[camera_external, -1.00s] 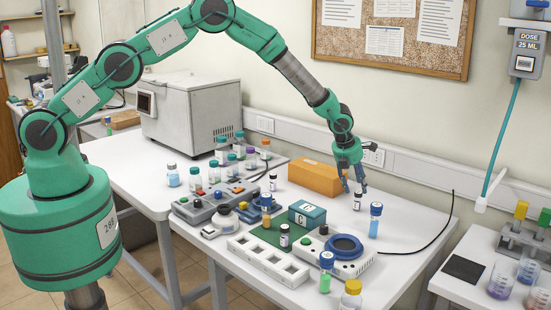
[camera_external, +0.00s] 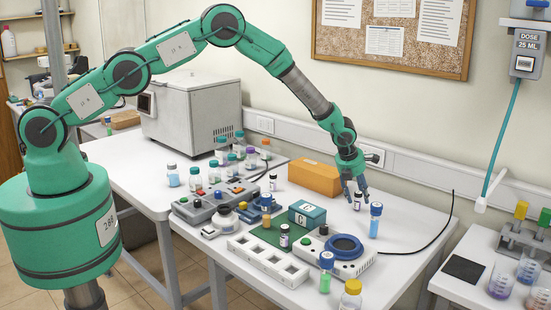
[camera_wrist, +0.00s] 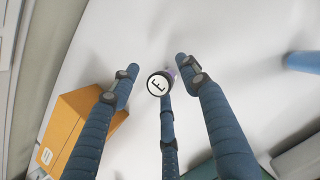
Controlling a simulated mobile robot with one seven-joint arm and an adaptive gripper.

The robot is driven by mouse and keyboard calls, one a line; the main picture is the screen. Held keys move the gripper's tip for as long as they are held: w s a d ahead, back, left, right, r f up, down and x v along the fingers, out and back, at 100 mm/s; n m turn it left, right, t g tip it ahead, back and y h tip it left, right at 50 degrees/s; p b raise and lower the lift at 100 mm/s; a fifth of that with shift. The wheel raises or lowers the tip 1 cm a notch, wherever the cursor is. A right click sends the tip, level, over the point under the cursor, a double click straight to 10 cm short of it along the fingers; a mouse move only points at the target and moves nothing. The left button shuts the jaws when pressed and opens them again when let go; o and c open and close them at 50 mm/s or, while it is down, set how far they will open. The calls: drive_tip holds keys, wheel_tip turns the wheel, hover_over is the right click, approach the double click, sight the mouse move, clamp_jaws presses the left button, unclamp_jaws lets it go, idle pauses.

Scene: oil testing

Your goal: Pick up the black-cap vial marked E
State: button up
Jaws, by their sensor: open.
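The black-cap vial marked E (camera_wrist: 158,84) stands on the white table, seen nearly from above in the wrist view, with the letter on its cap top. In the external view the vial (camera_external: 357,203) shows just below my fingers. My gripper (camera_external: 355,190) is over it with its fingers spread.
A blue-capped vial (camera_external: 375,222) stands just right of my gripper. An orange box (camera_external: 315,178) lies to the left, also in the wrist view (camera_wrist: 72,125). A blue-ringed device (camera_external: 343,250) and teal box (camera_external: 307,213) sit in front. A black cable (camera_external: 440,232) lies at right.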

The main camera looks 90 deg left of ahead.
sight(358, 192)
idle(0.5)
drive_tip(key=c, duration=1.1)
drive_tip(key=shift+o, duration=0.2)
drive_tip(key=shift+r, duration=0.15)
drive_tip(key=shift+r+b, duration=0.5)
drive_tip(key=shift+r, duration=4.35)
